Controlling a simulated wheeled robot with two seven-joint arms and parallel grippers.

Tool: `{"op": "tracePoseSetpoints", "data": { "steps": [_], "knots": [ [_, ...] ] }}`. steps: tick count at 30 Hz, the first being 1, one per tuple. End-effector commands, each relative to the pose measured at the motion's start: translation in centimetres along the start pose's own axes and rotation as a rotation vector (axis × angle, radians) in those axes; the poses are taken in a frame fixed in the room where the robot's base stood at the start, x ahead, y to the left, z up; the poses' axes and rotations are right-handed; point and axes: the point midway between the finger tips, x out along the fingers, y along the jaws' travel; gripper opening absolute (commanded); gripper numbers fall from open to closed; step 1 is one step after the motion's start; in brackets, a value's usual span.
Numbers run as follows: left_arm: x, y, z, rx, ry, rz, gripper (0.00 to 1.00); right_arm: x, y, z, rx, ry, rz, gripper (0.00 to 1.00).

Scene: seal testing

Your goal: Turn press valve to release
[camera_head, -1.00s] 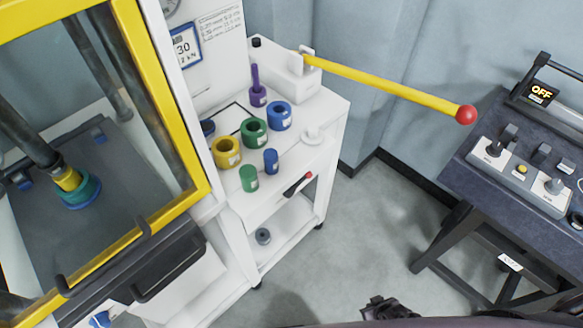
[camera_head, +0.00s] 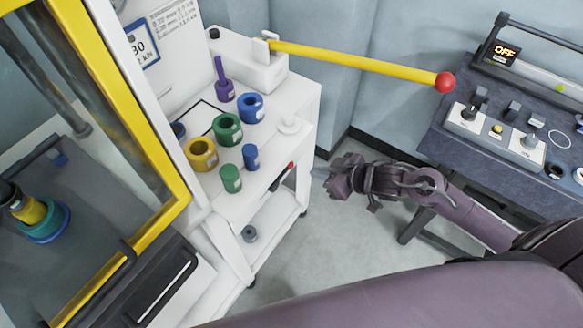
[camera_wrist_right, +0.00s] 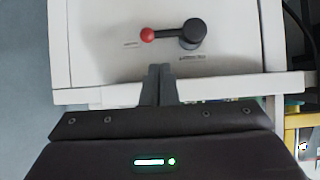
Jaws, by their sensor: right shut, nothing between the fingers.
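The press valve is a short black lever (camera_head: 281,177) with a red knob at its end, on the front side of the white cart. In the right wrist view its red knob (camera_wrist_right: 148,35) is left of its round dark hub (camera_wrist_right: 194,33), on a white panel. My right gripper (camera_head: 320,174) is right of the valve in the head view, apart from it. In the right wrist view the right gripper's fingers (camera_wrist_right: 160,70) are together and empty, pointing toward the lever from below in the picture. My left gripper is not in view.
The white cart (camera_head: 305,110) carries colored rings and plugs and a pump with a long yellow handle (camera_head: 350,60) ending in a red ball. A yellow-framed press (camera_head: 120,100) stands left. A dark control desk (camera_head: 440,140) showing OFF is at right. Grey floor lies between.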

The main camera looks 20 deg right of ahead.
Motion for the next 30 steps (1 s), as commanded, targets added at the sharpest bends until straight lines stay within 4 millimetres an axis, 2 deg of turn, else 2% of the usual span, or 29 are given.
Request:
{"op": "tracePoseSetpoints", "data": {
  "steps": [14,17,24,30],
  "knots": [
    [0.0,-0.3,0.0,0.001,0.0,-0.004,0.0,0.4,-0.2,-0.3,-0.003,0.004,-0.004,0.0],
    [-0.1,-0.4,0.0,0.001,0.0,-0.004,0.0,1.5,-0.1,-0.4,-0.002,0.005,-0.003,0.0],
    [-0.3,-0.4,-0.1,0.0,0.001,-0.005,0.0,5.9,-0.1,-0.6,-0.001,0.007,-0.003,0.0],
    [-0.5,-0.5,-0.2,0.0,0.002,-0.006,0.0,8.8,-0.2,-0.4,-0.003,0.005,-0.004,0.0]
  ]
}}
